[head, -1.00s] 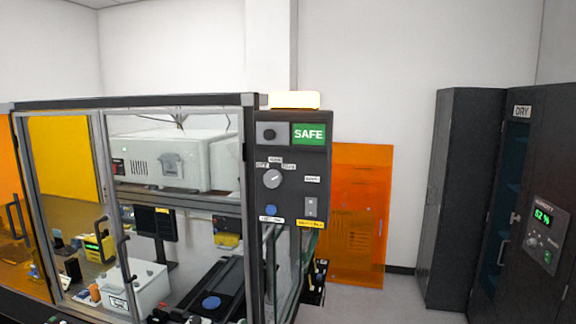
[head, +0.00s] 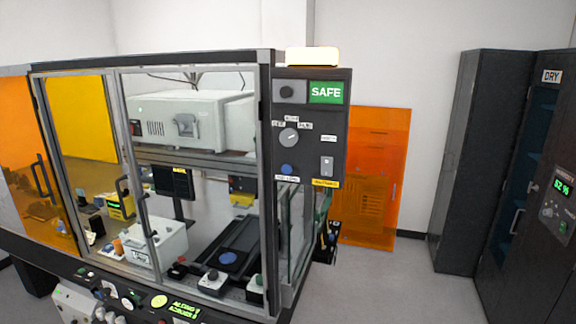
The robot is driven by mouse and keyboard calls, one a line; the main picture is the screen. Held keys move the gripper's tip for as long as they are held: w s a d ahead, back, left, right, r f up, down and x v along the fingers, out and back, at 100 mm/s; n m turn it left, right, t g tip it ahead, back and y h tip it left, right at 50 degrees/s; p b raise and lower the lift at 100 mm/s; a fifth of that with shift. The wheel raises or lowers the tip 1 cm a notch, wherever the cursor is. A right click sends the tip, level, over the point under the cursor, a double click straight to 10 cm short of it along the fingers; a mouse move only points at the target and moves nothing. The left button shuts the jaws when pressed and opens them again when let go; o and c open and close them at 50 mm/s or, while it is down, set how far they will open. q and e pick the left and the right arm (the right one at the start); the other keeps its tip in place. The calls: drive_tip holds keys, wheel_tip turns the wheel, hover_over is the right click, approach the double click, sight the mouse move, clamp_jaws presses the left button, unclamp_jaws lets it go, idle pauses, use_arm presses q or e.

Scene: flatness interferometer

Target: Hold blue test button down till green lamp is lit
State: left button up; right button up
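A dark control panel (head: 310,140) stands at the right front corner of the glazed enclosure. On its lower left is a round blue button (head: 287,169) with a small label under it. A green SAFE sign (head: 326,92) sits at its top right, beside a dark round fitting (head: 290,92). Above the panel is a glowing pale amber lamp block (head: 312,56). I see no lamp clearly lit green apart from the sign. Neither of my grippers is in view.
A rotary knob (head: 288,138) and a rocker switch (head: 326,167) share the panel. The enclosure's glass doors have handles (head: 148,222) that stick out. A front console (head: 130,297) runs along the bottom. Floor (head: 390,285) is clear between the enclosure and the dark cabinets (head: 470,165).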

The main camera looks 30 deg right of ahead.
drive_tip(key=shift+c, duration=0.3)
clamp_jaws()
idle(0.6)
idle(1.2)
